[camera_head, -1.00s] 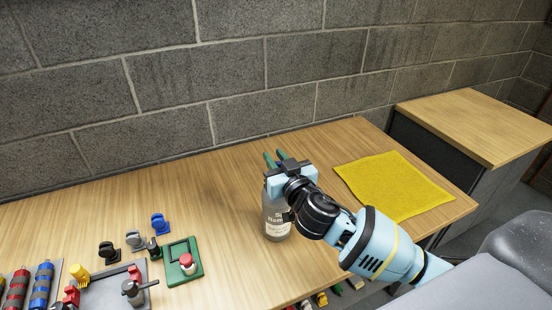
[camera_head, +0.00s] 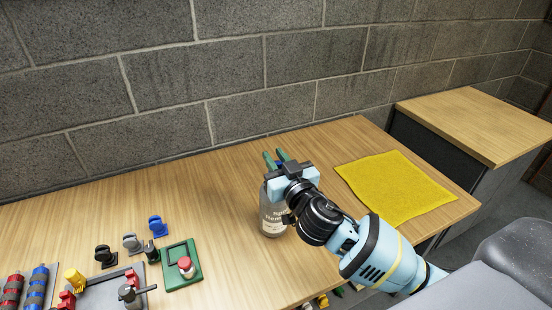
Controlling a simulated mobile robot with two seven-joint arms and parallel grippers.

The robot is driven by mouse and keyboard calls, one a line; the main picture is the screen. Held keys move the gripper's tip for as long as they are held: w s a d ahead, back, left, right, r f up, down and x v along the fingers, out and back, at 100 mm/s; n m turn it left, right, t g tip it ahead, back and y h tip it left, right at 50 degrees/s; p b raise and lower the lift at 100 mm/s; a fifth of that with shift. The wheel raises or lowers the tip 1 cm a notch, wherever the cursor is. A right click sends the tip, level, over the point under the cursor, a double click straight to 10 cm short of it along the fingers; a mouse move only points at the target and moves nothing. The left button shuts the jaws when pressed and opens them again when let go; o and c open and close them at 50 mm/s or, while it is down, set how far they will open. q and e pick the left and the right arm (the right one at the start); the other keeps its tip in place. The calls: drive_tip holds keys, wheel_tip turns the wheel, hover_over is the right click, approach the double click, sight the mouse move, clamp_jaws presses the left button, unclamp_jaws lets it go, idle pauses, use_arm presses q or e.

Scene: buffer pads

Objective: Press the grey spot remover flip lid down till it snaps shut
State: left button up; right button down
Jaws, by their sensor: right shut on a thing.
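The grey spot remover bottle (camera_head: 271,217) stands on the wooden table in the middle of the view, with a pale printed label partly showing. My right gripper (camera_head: 277,157) is over the bottle's top, its green fingers pointing up and left in the picture, shut on the spot remover. A small blue part (camera_head: 280,164) shows between the fingers; I cannot tell if it belongs to the lid. The gripper's body and wrist hide the flip lid, so its angle cannot be seen. My left gripper is not in view.
A yellow cloth (camera_head: 396,187) lies to the right of the bottle. At the left are a green plate (camera_head: 193,253) with a red knob, small black, grey and blue clips, and a grey tray (camera_head: 105,292) with parts. A block wall stands behind.

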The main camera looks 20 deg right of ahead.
drive_tip(key=shift+s+f, duration=0.1)
drive_tip(key=shift+f, duration=0.65)
drive_tip(key=c, duration=1.4)
unclamp_jaws()
drive_tip(key=shift+o, duration=0.8)
drive_tip(key=shift+r, duration=0.35)
drive_tip(key=s+b, duration=0.1)
drive_tip(key=s, duration=0.6)
drive_tip(key=shift+s+d+f, duration=0.2)
drive_tip(key=shift+s, duration=0.1)
